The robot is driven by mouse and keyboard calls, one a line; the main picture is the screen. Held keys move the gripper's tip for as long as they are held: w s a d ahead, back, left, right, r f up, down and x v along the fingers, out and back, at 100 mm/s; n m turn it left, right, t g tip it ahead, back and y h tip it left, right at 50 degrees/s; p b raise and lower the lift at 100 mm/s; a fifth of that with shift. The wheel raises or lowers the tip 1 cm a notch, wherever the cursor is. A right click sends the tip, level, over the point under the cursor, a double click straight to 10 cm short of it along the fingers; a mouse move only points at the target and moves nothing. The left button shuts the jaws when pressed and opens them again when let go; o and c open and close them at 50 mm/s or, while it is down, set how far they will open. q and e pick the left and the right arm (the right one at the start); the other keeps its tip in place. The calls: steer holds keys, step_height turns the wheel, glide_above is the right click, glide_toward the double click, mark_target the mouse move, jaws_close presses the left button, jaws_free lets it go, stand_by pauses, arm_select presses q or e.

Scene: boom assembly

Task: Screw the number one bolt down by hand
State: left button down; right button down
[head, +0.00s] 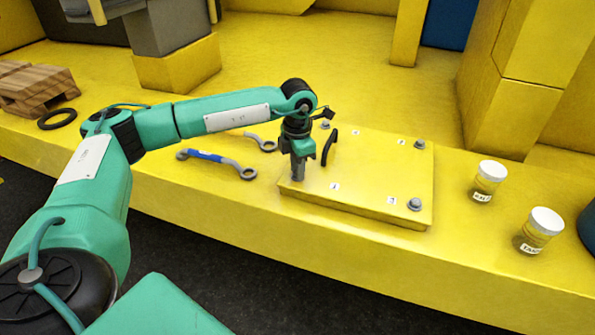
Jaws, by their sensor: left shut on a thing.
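A yellow cover plate (365,185) lies on the yellow ledge, with small white number labels too small to read surely. Grey bolts show at its far right corner (419,145), near right corner (414,204) and far left (325,124). A black handle (330,148) stands on the plate. My left gripper (298,178) points straight down at the plate's near left corner, beside a label (335,186). It is shut on the bolt at that corner, which its fingers mostly hide. I cannot tell how far down that bolt sits. My right gripper is not in view.
A blue-handled wrench (215,160) and a grey wrench (262,142) lie left of the plate. Two white-lidded jars (488,182) (538,230) stand to the right. A wooden block stack (38,88) and a black ring (57,119) are at far left. The ledge behind the plate is clear.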

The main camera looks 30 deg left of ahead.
arm_select(q)
steer(key=shift+f+m+b, duration=0.2)
steer(key=shift+m+b, duration=0.45)
steer(key=shift+m, duration=0.25)
steer(key=shift+m+b, duration=0.65)
steer(key=shift+m, duration=0.25)
steer(key=m+b, duration=0.1)
steer(key=m, duration=0.2)
steer(key=shift+r+b, duration=0.15)
steer(key=shift+b, duration=0.2)
steer(key=shift+r+m+b, duration=0.1)
steer(key=shift+m+b, duration=0.25)
steer(key=shift+m, duration=0.35)
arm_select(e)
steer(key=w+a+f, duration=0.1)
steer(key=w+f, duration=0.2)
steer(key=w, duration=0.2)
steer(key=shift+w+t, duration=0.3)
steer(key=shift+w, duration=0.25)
arm_select(q)
steer(key=c, duration=1.2)
jaws_free()
steer(key=shift+c, duration=0.2)
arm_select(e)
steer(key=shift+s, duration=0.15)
